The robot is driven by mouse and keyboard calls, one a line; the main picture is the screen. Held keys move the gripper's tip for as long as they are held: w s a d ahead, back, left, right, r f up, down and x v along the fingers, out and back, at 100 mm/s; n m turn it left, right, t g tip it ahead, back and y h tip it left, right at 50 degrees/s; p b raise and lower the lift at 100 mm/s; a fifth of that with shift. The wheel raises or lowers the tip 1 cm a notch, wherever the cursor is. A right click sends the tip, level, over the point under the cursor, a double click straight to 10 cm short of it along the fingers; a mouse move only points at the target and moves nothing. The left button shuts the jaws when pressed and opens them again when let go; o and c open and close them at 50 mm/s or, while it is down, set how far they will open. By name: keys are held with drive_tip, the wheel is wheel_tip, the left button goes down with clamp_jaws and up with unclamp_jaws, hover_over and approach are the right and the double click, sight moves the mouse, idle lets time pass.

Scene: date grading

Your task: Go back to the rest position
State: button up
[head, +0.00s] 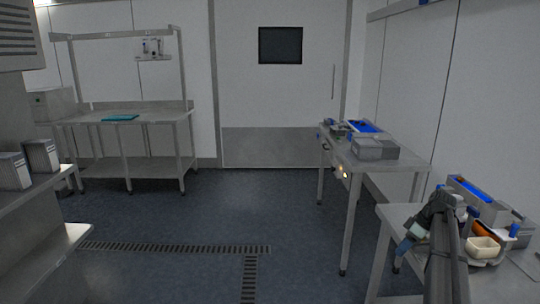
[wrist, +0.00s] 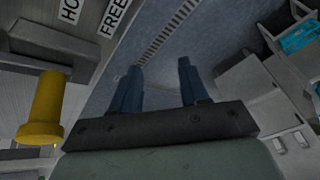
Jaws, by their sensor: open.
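My gripper (wrist: 158,72) is open in the wrist view, with its two dark blue fingers apart and nothing between them. Beyond the fingers is the dark floor. In the head view my arm rises from the bottom right in front of the near right table (head: 385,212), and my gripper (head: 408,240) seems to hang by that table's left edge.
The near right table holds a cream bowl (head: 483,248), a grey box with blue parts (head: 476,201) and an orange item. A second table (head: 405,163) carries grey boxes (head: 368,149). A yellow cylinder (wrist: 42,108) is left of my gripper. The middle floor (head: 215,215) is clear.

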drive_tip(key=s+a+f+m+g, duration=0.1)
drive_tip(key=s+a+f+m, duration=0.1)
drive_tip(key=s+a+f, duration=0.65)
drive_tip(key=s+a+f+m+g, duration=0.15)
drive_tip(key=a+f, duration=0.35)
drive_tip(key=f, duration=0.8)
drive_tip(key=s+a+f+m+g, duration=0.2)
drive_tip(key=s+a+f, duration=0.4)
drive_tip(key=f, duration=0.5)
drive_tip(key=s+a+f+m+g+h, duration=0.1)
drive_tip(key=s+a+f, duration=0.2)
drive_tip(key=s, duration=0.8)
drive_tip(key=s+a+f+m+g+h, duration=0.1)
drive_tip(key=s+a+f+h, duration=0.1)
drive_tip(key=s+f, duration=0.6)
drive_tip(key=s+a+f+m+g+h, duration=0.1)
drive_tip(key=s+a+f, duration=0.3)
drive_tip(key=s, duration=1.1)
drive_tip(key=shift+a+f+m+g, duration=0.4)
drive_tip(key=shift+f+m, duration=0.15)
drive_tip(key=shift+f, duration=0.3)
